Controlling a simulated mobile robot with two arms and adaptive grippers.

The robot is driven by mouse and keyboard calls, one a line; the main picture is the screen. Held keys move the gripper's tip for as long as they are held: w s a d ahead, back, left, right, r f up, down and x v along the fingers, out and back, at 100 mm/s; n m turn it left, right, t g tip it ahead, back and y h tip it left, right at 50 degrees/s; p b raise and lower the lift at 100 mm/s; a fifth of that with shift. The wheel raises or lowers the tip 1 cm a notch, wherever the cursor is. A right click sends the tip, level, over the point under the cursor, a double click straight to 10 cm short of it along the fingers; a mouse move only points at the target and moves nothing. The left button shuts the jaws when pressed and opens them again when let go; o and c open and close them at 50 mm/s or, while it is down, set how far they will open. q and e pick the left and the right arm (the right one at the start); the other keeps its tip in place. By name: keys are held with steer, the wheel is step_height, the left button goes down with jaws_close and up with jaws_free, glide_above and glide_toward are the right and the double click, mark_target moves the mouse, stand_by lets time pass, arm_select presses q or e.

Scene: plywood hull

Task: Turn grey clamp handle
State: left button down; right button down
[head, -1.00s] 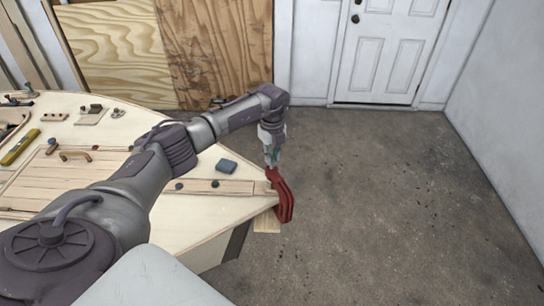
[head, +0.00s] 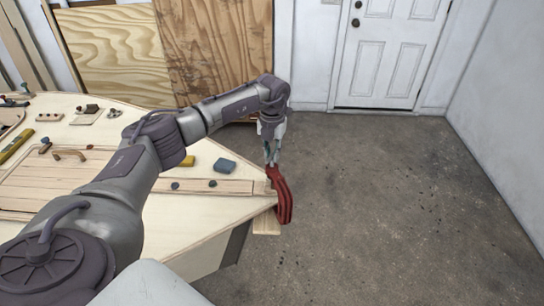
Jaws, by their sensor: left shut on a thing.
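A red clamp (head: 283,196) sits at the pointed tip of the plywood hull (head: 212,214), its body hanging over the edge. My left gripper (head: 272,162) points down right above the clamp's top end. It is shut on the clamp's grey handle, which the fingers mostly hide, so its angle cannot be read. My right gripper is not in view.
A wooden strip with dark knobs (head: 213,184) runs toward the tip. Open concrete floor (head: 390,210) lies to the right, with a white door (head: 382,55) behind.

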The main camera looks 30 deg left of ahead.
mark_target(272, 154)
arm_select(q)
steer(key=m+b, duration=0.1)
steer(key=m, duration=0.2)
steer(key=shift+m, duration=0.3)
steer(key=shift+m+b, duration=0.75)
steer(key=shift+m, duration=0.95)
steer(key=c, duration=1)
jaws_free()
step_height(272, 154, up, 12)
steer(key=shift+r, duration=0.1)
